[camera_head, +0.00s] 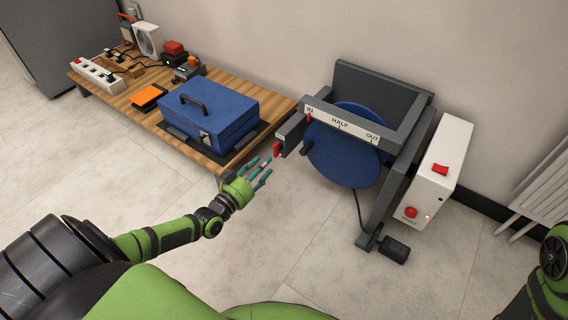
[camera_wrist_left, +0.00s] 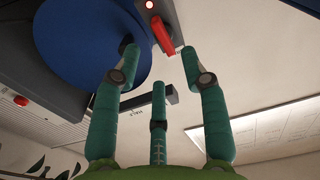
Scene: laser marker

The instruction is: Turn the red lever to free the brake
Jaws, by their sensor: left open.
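The red lever (camera_head: 277,150) sits on a dark bracket at the left side of a grey frame that carries a large blue wheel (camera_head: 345,160). My left gripper (camera_head: 263,173) has teal fingers and a green palm. It is open and empty, with its fingers spread towards the lever. The fingertips appear just short of the lever; contact cannot be told. My right gripper is out of view.
A plate marked IN, HALF and OUT (camera_head: 341,124) crosses the frame above the wheel. A white control box (camera_head: 440,165) with red buttons stands right. A blue case (camera_head: 209,112) lies on the wooden table (camera_head: 240,88) at left. The floor (camera_head: 300,235) before the frame is mostly clear.

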